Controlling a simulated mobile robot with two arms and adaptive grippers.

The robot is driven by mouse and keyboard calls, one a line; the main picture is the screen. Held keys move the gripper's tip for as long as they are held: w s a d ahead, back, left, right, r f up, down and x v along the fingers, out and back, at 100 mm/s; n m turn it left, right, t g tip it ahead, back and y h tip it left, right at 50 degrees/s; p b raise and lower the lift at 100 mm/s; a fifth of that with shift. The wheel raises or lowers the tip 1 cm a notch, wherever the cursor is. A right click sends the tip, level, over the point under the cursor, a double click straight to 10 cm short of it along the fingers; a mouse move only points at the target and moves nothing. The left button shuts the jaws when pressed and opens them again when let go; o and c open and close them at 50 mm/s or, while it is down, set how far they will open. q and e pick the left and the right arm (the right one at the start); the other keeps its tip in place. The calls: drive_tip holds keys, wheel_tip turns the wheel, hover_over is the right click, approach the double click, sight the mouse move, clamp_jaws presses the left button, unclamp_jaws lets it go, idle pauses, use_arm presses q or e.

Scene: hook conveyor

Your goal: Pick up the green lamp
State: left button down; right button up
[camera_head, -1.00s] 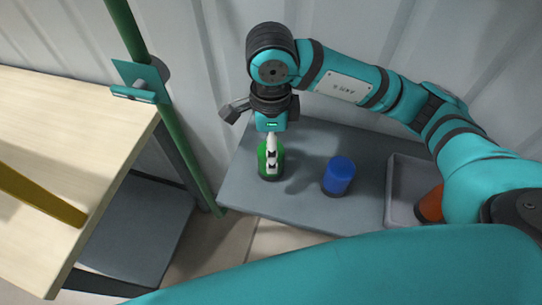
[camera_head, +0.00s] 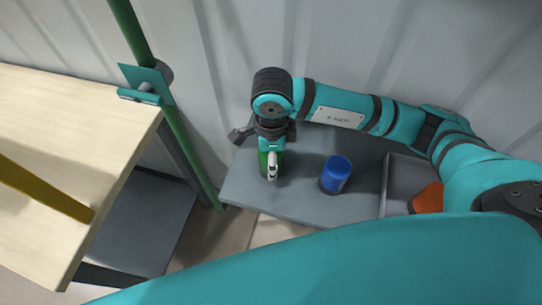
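That gripper points down over the lamp from above. The fingers look spread, with no clear grip on the lamp. A blue lamp-like cylinder (camera_head: 336,174) stands to the right of the green one, apart from it. My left gripper is out of the picture.
A grey tray (camera_head: 398,185) at the table's right holds an orange object (camera_head: 428,198), partly hidden by my arm. A pale wooden bench (camera_head: 75,130) and a green post (camera_head: 182,140) stand left. A corrugated wall (camera_head: 400,45) is close behind.

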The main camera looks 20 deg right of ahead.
drive_tip(key=c, duration=0.9)
drive_tip(key=shift+r, duration=0.15)
